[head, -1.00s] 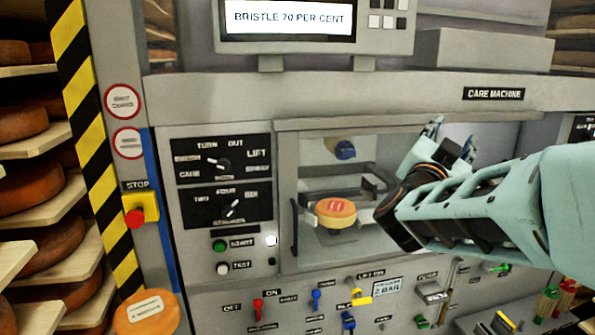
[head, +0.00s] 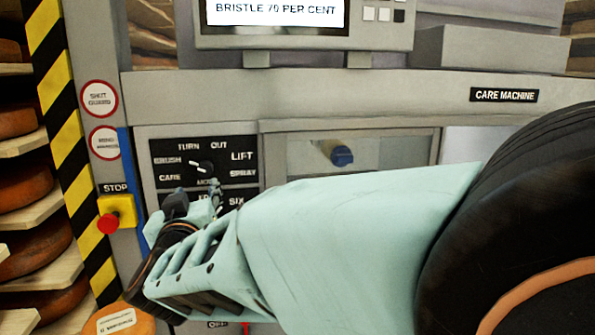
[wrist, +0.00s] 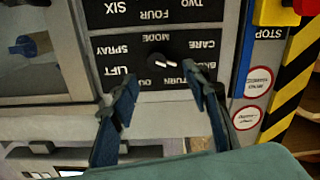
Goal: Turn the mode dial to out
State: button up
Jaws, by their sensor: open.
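The mode dial (head: 205,168) is a small black knob with a white mark on a black label panel (head: 165,150). The labels around it read care, brush, turn, out, lift and spray. The mark points left, toward brush. The wrist view shows the dial (wrist: 158,60) upside down, with the out label (wrist: 157,83) close by. My gripper (head: 195,194) is open and empty, just below the dial in the head view. In the wrist view its fingertips (wrist: 158,84) stand apart on either side of the dial's column. I cannot tell whether they touch the panel.
A second dial panel (wrist: 140,12) with two, four and six labels is mostly hidden by my arm in the head view. A red stop button (head: 108,223) and striped post (head: 62,130) stand left. A window with a blue nozzle (head: 342,155) is right.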

aim_at(204, 171)
jog(key=x, duration=0.6)
jog(key=r+p+x, duration=0.1)
jog(key=x, duration=0.3)
jog(key=shift+w+d, duration=0.15)
jog(key=shift+d, duration=0.15)
jog(key=shift+c, duration=0.4)
jog(key=c, duration=1)
